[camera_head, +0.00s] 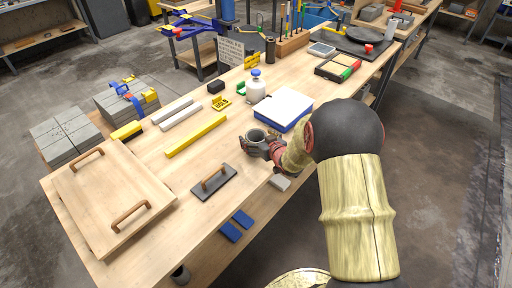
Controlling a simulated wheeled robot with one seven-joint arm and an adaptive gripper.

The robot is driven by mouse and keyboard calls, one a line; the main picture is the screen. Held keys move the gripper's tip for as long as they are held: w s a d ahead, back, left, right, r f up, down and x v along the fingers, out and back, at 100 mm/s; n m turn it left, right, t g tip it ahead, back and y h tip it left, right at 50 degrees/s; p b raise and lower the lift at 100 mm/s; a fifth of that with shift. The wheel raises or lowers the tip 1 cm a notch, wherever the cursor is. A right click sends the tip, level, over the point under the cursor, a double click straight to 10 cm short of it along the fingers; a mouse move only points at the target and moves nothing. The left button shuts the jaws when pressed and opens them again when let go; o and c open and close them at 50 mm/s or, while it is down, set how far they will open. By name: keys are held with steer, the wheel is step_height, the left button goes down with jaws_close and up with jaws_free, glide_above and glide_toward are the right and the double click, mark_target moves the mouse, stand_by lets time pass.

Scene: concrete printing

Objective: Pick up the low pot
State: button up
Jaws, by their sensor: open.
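The low pot appears to be the small grey round vessel (257,135) with an open top, standing upright on the wooden workbench near its right-hand edge. My gripper (260,147) is open at the pot, coming in from the right. Its dark fingers show close around the near side of the pot. The pot's lower part is hidden behind them, and I cannot tell whether they touch it.
A blue-and-white box (284,108) stands just behind the pot, with a white bottle (256,88) behind left. A grey float with a wooden handle (214,183) lies front left. A small grey block (280,183) lies near the bench edge. A yellow bar (196,136) lies left.

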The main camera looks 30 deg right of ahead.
steer(key=shift+w, duration=0.35)
steer(key=shift+c, duration=0.7)
steer(key=c, duration=1.6)
steer(key=shift+c, duration=0.6)
steer(key=shift+r, duration=0.1)
